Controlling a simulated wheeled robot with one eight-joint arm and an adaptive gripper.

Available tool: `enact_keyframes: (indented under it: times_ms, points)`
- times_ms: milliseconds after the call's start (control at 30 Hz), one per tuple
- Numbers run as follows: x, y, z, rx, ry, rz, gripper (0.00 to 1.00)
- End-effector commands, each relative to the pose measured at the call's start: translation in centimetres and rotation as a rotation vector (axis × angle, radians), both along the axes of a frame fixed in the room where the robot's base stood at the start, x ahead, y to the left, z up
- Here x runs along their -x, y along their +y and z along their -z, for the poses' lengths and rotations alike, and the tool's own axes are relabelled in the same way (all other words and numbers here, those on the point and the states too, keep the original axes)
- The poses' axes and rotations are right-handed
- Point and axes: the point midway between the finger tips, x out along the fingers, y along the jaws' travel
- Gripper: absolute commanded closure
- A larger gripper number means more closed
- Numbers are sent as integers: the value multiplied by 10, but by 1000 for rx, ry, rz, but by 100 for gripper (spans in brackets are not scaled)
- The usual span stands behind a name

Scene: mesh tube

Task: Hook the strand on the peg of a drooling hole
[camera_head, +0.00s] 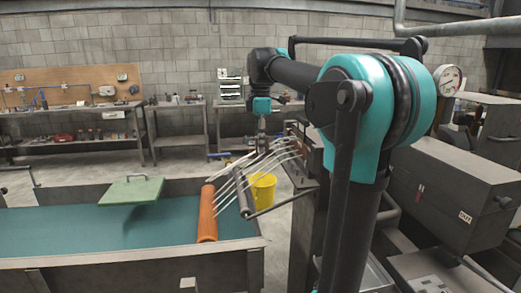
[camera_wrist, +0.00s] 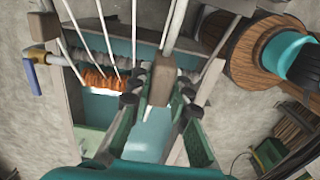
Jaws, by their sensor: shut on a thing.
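Several white strands (camera_head: 240,180) run from the dark machine edge (camera_head: 299,172) at right down to the orange roller (camera_head: 207,215) in the head view. My gripper (camera_head: 262,138) hangs over the strands, pointing down. In the wrist view its fingers (camera_wrist: 160,103) close around a narrow brown piece. One white strand (camera_wrist: 173,22) runs into this piece, and a pale end shows below it. The gripper appears shut on this strand. Other strands (camera_wrist: 105,35) lie to the left, over the orange roller (camera_wrist: 98,78). I cannot make out the peg or which hole drools.
A yellow bucket (camera_head: 263,187) stands behind the strands. A blue-handled valve (camera_wrist: 32,75) and a wooden spool (camera_wrist: 250,48) flank the wrist view. Benches line the back wall; open floor lies before them.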

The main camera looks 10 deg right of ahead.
Motion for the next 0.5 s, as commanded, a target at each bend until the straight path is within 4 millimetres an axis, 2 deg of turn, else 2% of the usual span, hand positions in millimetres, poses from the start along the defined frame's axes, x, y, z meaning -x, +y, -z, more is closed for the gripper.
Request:
enact_keyframes:
  times_ms: [500]
  points:
    - [0, 0, -23, 0, 0, 0, 100]
